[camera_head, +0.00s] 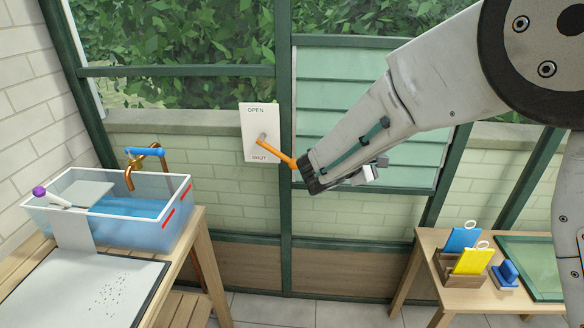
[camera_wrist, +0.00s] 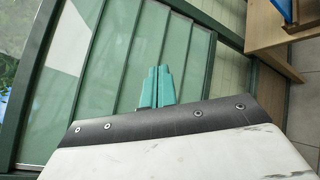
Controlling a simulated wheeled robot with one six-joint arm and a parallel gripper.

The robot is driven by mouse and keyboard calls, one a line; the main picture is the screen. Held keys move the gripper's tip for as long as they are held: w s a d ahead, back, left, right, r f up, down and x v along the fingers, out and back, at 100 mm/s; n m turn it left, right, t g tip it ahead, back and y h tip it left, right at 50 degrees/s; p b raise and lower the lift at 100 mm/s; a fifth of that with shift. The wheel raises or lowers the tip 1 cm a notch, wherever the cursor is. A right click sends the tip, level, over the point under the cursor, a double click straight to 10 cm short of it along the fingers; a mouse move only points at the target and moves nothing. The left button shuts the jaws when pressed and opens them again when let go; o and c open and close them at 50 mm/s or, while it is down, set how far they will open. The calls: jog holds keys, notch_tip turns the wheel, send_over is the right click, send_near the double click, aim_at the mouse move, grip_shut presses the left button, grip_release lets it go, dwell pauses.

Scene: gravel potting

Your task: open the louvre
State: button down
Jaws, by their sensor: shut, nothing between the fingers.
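The louvre (camera_head: 340,88) is a green-framed window of pale green glass slats behind my arm. Its slats overlap with no clear gaps, and they also fill much of the wrist view (camera_wrist: 110,65). An orange lever (camera_head: 276,151) on a white plate (camera_head: 253,118) slants down and right from its pivot. The plate reads OPEN at the top and SHUT at the bottom. My gripper's teal fingers (camera_wrist: 157,87) are together and empty. In the head view my wrist's end overlaps the lever's tip and hides the fingers; I cannot tell whether they touch. The wrist view does not show the lever.
A clear water tub (camera_head: 130,225) with a brass tap (camera_head: 135,170) stands on the left wooden bench. A low table (camera_head: 455,297) at right holds blue and yellow cards (camera_head: 472,262) and a green-edged tray (camera_head: 530,262). A green post (camera_head: 285,215) runs beside the plate.

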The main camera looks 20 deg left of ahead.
jog(key=s+a+f+n+t+y, duration=0.2)
jog(key=a+f+n+y, duration=0.4)
jog(key=a, duration=0.8)
jog(key=s+a+f+n+t+y, duration=0.2)
jog(key=s+a+f+n+y, duration=0.2)
jog(key=a+f, duration=0.7)
jog(key=a+n+y, duration=0.2)
jog(key=a, duration=0.2)
jog(key=w+r, duration=0.3)
jog(key=w, duration=0.8)
jog(key=shift+r, duration=0.3)
jog(key=shift+r, duration=0.1)
